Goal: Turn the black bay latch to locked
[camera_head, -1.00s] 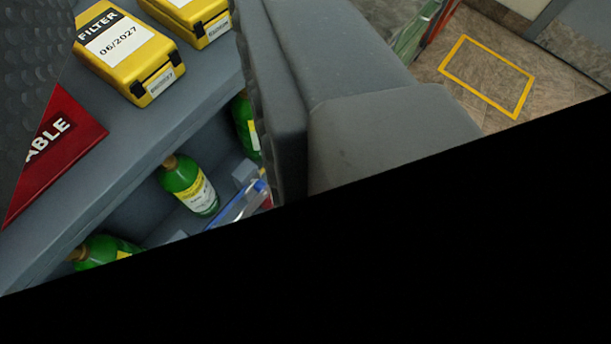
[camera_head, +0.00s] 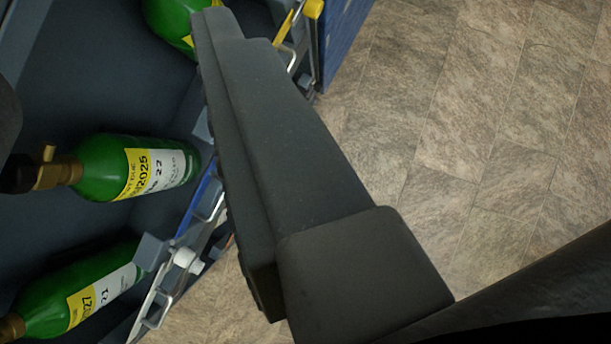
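I cannot make out the black bay latch in this view; my gripper may hide it. My gripper (camera_head: 108,80) is open. One large dark finger crosses the middle of the view, and only a sliver of the other shows at the left edge. Nothing is seen held between them. Green bottles lie in the bays: a middle one (camera_head: 165,170) with a brass valve and black end, a lower one (camera_head: 75,305), and part of an upper one (camera_head: 172,22). Metal and blue fittings (camera_head: 200,205) with a white knob (camera_head: 186,257) run along the bay edge, partly behind the finger.
A yellow-ended lever (camera_head: 313,9) and a blue panel (camera_head: 343,35) are at the top, right of the finger. Tiled floor (camera_head: 480,130) fills the right side and looks clear. The dark bay interior (camera_head: 75,85) lies at the left.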

